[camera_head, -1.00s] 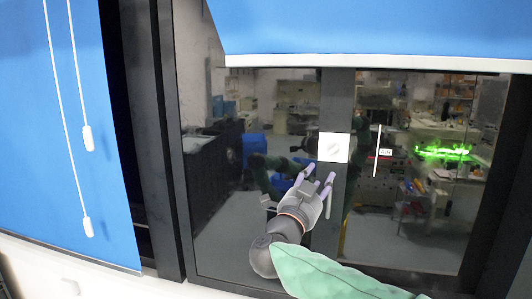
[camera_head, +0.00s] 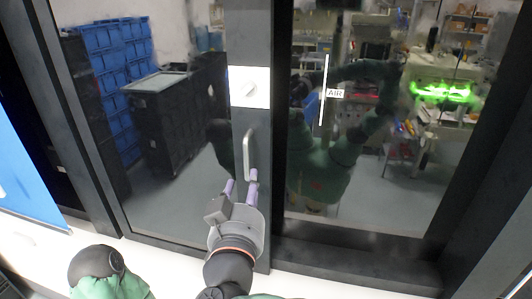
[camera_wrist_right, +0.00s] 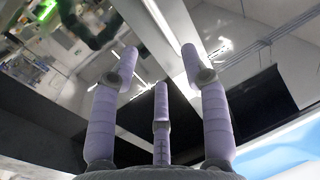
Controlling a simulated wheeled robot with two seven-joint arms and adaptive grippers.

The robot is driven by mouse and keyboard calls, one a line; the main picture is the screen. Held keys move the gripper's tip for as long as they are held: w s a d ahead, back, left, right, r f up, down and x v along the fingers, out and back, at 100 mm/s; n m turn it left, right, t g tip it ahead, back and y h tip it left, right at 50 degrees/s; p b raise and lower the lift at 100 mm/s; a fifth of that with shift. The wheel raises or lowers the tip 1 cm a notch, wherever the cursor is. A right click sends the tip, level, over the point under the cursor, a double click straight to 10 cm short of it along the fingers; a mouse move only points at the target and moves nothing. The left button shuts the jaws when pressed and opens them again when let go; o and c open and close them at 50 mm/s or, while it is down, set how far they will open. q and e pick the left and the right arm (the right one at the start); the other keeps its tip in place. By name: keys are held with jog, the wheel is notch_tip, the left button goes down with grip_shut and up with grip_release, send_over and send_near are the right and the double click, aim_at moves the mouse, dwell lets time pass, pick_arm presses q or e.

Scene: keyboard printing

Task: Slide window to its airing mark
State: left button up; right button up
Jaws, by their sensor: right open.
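Below the plate is a pale vertical bar handle (camera_head: 247,150). The airing mark is a white vertical line (camera_head: 323,90) with an "AIR" label (camera_head: 335,93), on the glass right of the stile. My right gripper (camera_head: 241,182) is open, its purple fingertips at the handle's lower end; I cannot tell whether they touch it. The wrist view shows its fingers (camera_wrist_right: 165,72) spread and empty. My left gripper is not in view.
A white sill (camera_head: 170,262) runs below the window. A blue blind (camera_head: 22,185) hangs at the left edge. A dark frame post (camera_head: 480,190) stands at the right. Crates, benches and a green glow show in or through the glass.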

aim_at(248, 161)
jog(key=w, duration=1)
jog(key=shift+w+d+p, duration=0.15)
jog(key=shift+d+p, duration=0.15)
jog(key=shift+d, duration=0.1)
jog(key=shift+r, duration=0.1)
grip_shut()
